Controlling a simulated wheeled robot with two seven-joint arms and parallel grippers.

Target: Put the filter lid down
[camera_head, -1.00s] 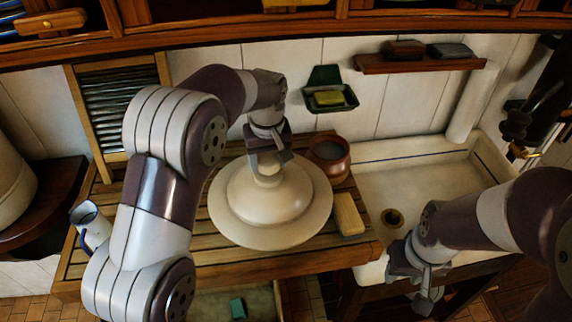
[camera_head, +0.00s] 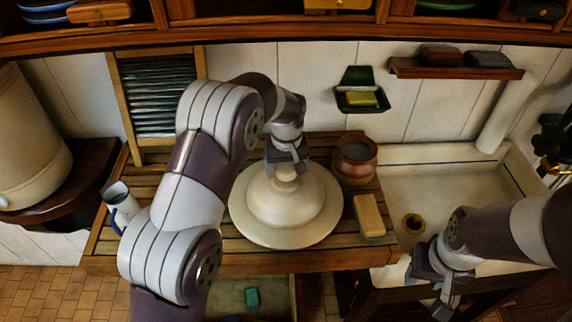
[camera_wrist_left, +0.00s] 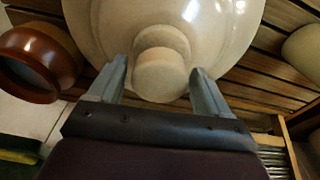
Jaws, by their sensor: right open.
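The filter lid (camera_head: 250,220) is a wide cream disc with a raised dome and a knob. It appears to lie level on the slatted wooden board (camera_head: 160,255); any small gap under it is hard to see. My left gripper (camera_head: 287,166) points down over the lid's middle. The lid's pale dome (camera_wrist_left: 110,25) fills the top of that view. My right gripper (camera_head: 440,285) is open and empty in front of the basin.
A copper-brown pot (camera_head: 355,160) stands right behind the lid, and a tan block (camera_head: 369,215) lies to its right. A white mug (camera_head: 122,207) is at the board's left. A large cream cylinder (camera_head: 30,140) stands on a dark shelf at far left. The basin (camera_head: 450,195) is right.

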